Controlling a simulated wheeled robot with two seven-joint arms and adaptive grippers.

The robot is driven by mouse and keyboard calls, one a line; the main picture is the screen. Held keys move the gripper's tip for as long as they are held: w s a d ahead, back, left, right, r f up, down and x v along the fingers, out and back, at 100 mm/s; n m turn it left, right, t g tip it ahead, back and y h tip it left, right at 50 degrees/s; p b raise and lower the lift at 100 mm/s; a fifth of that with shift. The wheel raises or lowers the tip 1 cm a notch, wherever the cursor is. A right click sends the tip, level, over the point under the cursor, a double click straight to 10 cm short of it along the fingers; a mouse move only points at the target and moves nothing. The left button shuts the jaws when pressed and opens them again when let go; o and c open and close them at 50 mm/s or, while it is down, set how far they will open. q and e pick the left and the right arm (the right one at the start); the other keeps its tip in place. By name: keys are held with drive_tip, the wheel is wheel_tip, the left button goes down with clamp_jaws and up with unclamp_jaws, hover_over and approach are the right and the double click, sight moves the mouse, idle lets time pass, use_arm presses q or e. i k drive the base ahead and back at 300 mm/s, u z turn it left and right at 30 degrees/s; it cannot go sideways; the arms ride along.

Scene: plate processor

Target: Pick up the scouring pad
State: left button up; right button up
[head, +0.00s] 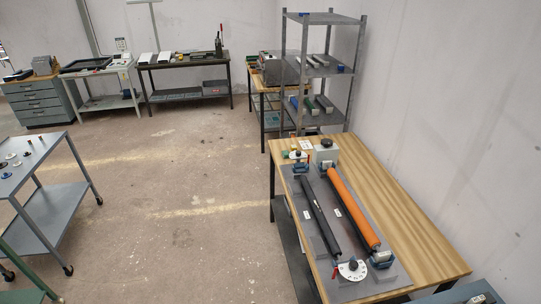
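I cannot make out the scouring pad with certainty. A small green item (288,154) lies near the far left corner of the wooden-topped table (425,240); it may be the pad, but it is too small to tell. Neither of my grippers shows in the head view.
On the wooden table, a grey plate machine (318,222) carries an orange roller (353,207) and a black roller (321,214), with a white dial (351,270) at its near end. A grey metal shelf (325,73) stands behind. A grey cart (48,165) is at left. Open floor lies between.

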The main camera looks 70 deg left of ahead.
sight(285, 154)
drive_tip(key=u, duration=2.5)
drive_tip(key=k, duration=0.3)
drive_tip(key=u, duration=0.85)
drive_tip(key=i, duration=2.2)
drive_tip(key=z, duration=0.9)
drive_tip(key=i, duration=1.75)
drive_tip(key=z, duration=0.45)
